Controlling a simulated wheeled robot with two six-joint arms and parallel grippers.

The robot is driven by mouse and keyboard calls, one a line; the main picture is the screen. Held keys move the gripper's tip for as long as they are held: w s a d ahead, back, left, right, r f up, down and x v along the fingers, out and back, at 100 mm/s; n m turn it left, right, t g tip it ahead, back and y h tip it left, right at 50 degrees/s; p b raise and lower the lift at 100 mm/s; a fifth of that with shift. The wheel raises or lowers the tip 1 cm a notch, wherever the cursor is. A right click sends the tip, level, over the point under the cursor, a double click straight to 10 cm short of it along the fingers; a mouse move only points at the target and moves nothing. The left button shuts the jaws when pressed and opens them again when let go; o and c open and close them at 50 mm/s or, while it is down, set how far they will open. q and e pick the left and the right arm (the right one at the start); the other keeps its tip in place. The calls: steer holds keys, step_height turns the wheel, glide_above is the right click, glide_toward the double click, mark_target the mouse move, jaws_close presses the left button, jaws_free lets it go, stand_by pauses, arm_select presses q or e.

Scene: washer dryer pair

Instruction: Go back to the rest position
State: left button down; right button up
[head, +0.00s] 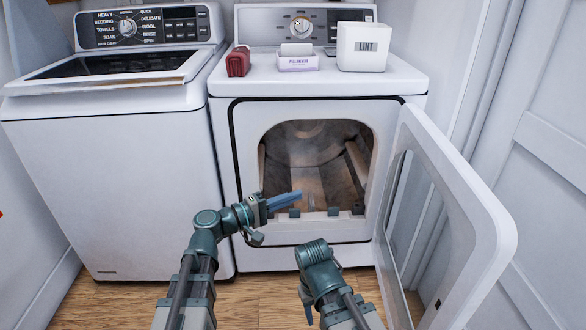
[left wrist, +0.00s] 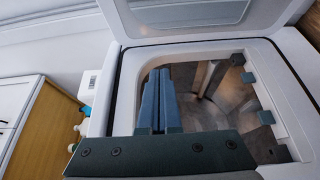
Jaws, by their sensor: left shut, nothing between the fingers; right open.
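My left gripper (head: 284,201) is in front of the open dryer's doorway, its blue fingers pointing right across the lower part of the opening. In the left wrist view, the two blue fingers (left wrist: 157,100) lie side by side, shut and empty, with the dryer drum opening behind them. My right gripper (head: 306,302) is low in front of the dryer, pointing down. Only a little of it shows past my right wrist. It is open, and I see nothing held in it.
The dryer (head: 225,150) has its door (head: 478,200) swung open to the right, close to my right arm. A washer (head: 110,190) stands on the left. A red item (head: 238,62), a small box (head: 298,63) and a white lint bin (head: 363,48) sit on the dryer top. Wood floor (head: 120,305) is bare in front.

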arm_select(q)
steer(key=s+a+f+m+g+y, duration=0.1)
steer(key=s+f+m+g+y, duration=0.2)
steer(key=f, duration=0.5)
steer(key=s+a+f+m+g+y, duration=0.2)
steer(key=s+f+g+y, duration=0.15)
steer(key=f, duration=0.35)
steer(key=s+a+f+m+g+y, duration=0.1)
steer(key=s+a+f+y, duration=0.25)
steer(key=a+y, duration=0.2)
steer(key=s+a+f+g+y, duration=0.1)
steer(key=s+a+f+y, duration=0.25)
steer(key=a, duration=0.35)
steer(key=s+d+r+m+y+p, duration=0.1)
steer(key=s+d+r+m+p, duration=0.15)
steer(key=d, duration=0.25)
steer(key=s+d+r+m+p, duration=0.1)
steer(key=s+d+m, duration=0.15)
steer(key=d, duration=0.25)
step_height(320, 180, up, 38)
steer(key=s+n+p, duration=0.1)
steer(key=p, duration=3.6)
steer(key=shift+d+f+g, duration=0.25)
steer(key=shift+d+g, duration=0.05)
steer(key=shift+g, duration=0.15)
